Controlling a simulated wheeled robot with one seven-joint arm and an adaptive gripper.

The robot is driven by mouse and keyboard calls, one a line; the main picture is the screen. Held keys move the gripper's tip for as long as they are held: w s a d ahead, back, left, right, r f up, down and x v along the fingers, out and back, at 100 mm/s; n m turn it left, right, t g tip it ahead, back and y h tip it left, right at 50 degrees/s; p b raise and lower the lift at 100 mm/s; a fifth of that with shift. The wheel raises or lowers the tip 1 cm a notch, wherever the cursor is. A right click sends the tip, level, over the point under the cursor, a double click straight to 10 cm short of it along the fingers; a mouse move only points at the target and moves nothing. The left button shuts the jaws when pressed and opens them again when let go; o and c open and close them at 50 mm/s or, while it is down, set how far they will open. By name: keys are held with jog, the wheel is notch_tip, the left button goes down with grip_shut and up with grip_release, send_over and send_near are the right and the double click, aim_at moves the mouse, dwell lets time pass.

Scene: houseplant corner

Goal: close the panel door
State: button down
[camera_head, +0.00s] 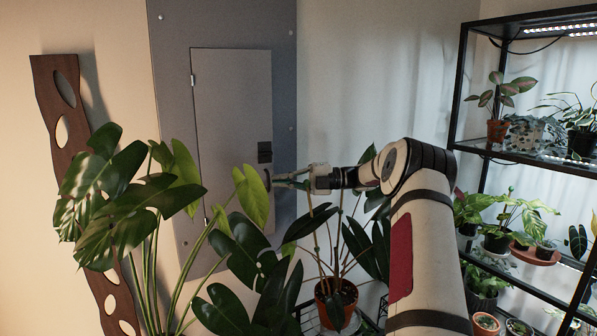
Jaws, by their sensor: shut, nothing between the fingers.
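The panel door (226,120) is a light grey rectangle in a darker grey wall panel (284,100), with hinges on its left edge and a dark latch (265,152) near its right edge. It looks flush or nearly flush with the panel; I cannot tell if it is fully closed. My gripper (276,180) reaches in from the right, its shut fingers pointing left near the door's right edge, below the latch. A leaf partly hides the fingertips, and I cannot tell whether they touch the door. Leaves hide the door's lower part.
A large-leaved plant (110,190) stands in front at left. A potted plant (335,300) stands below my arm, with leaves close to the gripper. A black shelf rack (455,110) with several potted plants is at right. A brown wooden board (42,85) leans on the left wall.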

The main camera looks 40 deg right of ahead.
jog(key=w+d+b, duration=0.2)
jog(key=d+b, duration=0.3)
jog(key=d, duration=0.3)
jog(key=shift+w+d, duration=0.15)
jog(key=shift+w, duration=0.15)
jog(key=shift+b, duration=0.3)
